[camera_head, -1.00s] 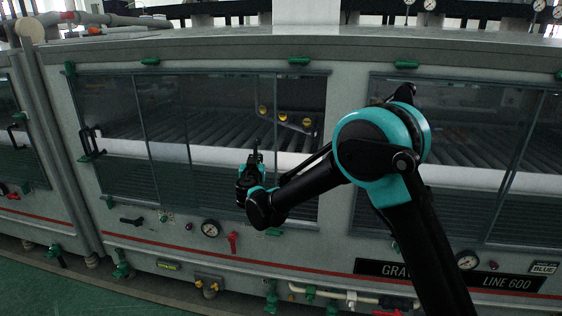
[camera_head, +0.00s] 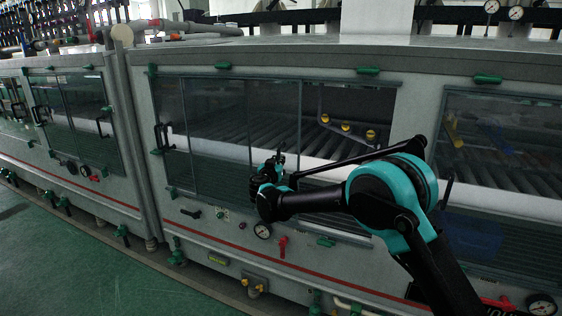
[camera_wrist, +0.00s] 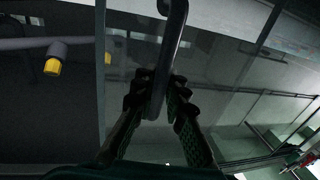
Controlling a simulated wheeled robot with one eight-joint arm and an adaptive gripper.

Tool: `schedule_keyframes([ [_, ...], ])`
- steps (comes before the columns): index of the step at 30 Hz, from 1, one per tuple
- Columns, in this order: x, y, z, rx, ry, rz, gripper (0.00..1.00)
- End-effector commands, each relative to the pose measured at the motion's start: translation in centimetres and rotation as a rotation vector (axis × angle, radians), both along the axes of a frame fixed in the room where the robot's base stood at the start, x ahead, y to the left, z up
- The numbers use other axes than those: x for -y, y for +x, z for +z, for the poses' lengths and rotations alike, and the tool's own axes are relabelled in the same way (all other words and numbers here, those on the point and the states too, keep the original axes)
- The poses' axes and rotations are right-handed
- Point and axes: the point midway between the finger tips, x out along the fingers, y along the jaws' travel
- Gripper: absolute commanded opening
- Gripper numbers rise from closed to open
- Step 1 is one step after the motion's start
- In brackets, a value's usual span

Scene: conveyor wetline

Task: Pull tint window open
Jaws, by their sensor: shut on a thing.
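The tint window's dark sliding pane (camera_head: 275,112) is on the middle bay of the grey machine. My gripper (camera_head: 274,163) is at the front of this pane, near its lower part. In the wrist view, the two fingers of my gripper (camera_wrist: 158,95) are closed around a dark curved bar handle (camera_wrist: 168,45). The glass shows behind the handle. To the right of the pane's edge in the head view is an open gap with rollers and several yellow knobs (camera_head: 346,127) inside. The handle is hidden by my gripper in the head view.
Another black handle (camera_head: 164,136) is at the bay's left edge. Below the window are a gauge (camera_head: 262,231), a red valve lever (camera_head: 283,247) and green clamps (camera_head: 326,242). Another window bay is at the right. Green floor (camera_head: 70,265) is free at lower left.

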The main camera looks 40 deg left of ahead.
Motion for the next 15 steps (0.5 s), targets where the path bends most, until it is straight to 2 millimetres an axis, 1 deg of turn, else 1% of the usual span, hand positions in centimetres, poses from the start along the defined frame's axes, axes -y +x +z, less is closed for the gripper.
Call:
schedule_keyframes([
  [3,-0.03,-0.06,-0.02,0.0,0.0,0.001,0.0],
  [4,-0.03,-0.06,-0.02,0.0,0.0,0.001,0.13],
  [9,0.0,-0.03,-0.01,0.0,0.0,0.001,0.34],
  [15,0.03,0.0,0.0,0.0,0.0,0.0,0.34],
])
